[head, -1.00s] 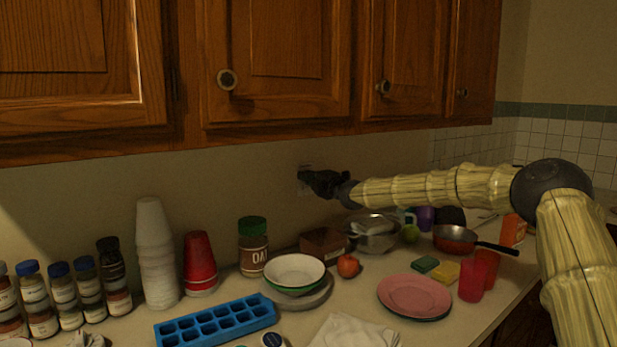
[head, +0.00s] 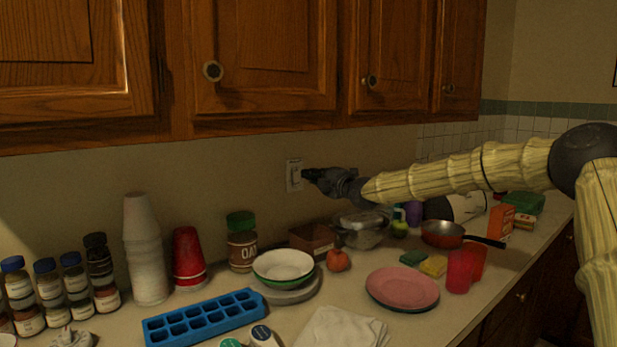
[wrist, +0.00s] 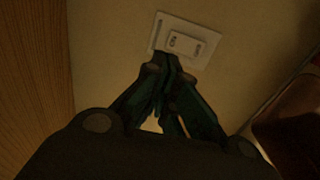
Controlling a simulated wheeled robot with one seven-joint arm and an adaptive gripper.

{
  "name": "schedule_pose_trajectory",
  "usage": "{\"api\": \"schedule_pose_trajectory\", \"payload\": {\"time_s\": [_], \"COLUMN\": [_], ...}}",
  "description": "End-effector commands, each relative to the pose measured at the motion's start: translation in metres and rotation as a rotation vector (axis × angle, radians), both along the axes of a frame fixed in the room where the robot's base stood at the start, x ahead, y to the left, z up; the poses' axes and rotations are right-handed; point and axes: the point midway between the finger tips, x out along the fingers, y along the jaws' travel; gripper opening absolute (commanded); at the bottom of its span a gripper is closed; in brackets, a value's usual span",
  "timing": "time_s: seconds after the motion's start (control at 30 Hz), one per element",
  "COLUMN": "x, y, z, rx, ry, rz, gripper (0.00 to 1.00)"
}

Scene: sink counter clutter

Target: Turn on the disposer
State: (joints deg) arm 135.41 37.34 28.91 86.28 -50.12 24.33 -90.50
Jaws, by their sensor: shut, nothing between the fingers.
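A pale wall switch plate (head: 294,176) is on the wall above the counter, below the cabinets. I cannot tell whether the tips touch the plate. The rocker's on or off position is not clear. No disposer is visible.
Below my gripper stand a brown box (head: 312,238), an oats jar (head: 242,242), stacked bowls (head: 284,266) and a clear container (head: 362,232). A pan (head: 443,234) sits to the right. Wooden cabinets (head: 270,60) hang above. The wall around the plate is bare.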

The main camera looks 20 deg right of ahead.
Motion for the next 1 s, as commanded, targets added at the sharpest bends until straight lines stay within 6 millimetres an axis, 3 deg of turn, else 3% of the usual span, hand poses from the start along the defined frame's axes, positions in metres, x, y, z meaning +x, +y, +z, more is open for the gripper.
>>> {"api": "schedule_pose_trajectory", "payload": {"time_s": [0.43, 1.0], "x": [-0.041, -0.047], "y": [-0.019, -0.021], "z": [0.005, 0.006], "rx": [0.001, 0.001], "ry": [-0.001, 0.000], "rz": [-0.004, -0.004], "gripper": [0.00, 0.00]}}
